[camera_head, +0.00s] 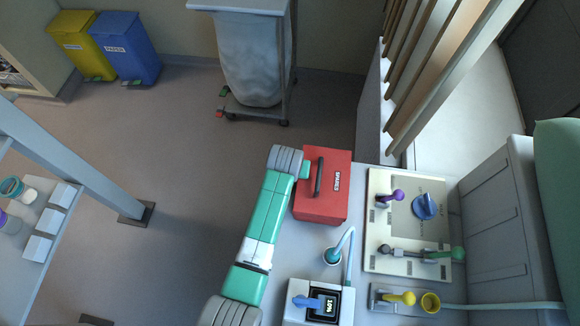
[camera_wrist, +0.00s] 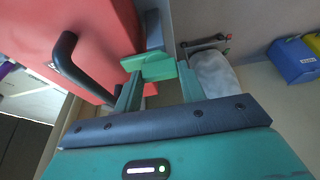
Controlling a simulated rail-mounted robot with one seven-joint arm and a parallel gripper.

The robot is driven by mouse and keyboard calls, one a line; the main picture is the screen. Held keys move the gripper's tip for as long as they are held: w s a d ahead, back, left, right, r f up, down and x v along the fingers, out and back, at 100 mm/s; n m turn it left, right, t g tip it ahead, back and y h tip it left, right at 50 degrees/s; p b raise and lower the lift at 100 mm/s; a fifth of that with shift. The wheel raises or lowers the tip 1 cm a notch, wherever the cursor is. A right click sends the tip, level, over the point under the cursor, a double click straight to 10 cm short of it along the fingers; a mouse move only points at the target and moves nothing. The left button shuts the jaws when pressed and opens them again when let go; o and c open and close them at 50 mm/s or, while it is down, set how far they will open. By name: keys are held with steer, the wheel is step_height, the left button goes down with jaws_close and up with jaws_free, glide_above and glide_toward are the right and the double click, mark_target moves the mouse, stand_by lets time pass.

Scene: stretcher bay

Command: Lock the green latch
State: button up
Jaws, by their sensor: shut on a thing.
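The green latch (camera_head: 457,253) is on the beige panel (camera_head: 412,265) at the right of the head view. It has a green knob at the right end of a grey bar lying across the panel. My gripper (camera_wrist: 158,80) is far from it, beside the left edge of the red box (camera_head: 335,203). In the wrist view its fingers stand apart with a green block-like piece (camera_wrist: 158,69) between them. I cannot tell what that piece belongs to. In the head view my arm mostly hides the gripper.
A purple lever (camera_head: 396,195) and a blue knob (camera_head: 425,206) share the panel. A yellow knob (camera_head: 408,298) sits below. The red box has a raised black handle (camera_wrist: 75,68).

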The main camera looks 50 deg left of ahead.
stand_by(0.4)
steer(key=o, duration=1)
steer(key=v, duration=0.7)
steer(key=shift+s+r, duration=0.1)
steer(key=shift+r, duration=0.25)
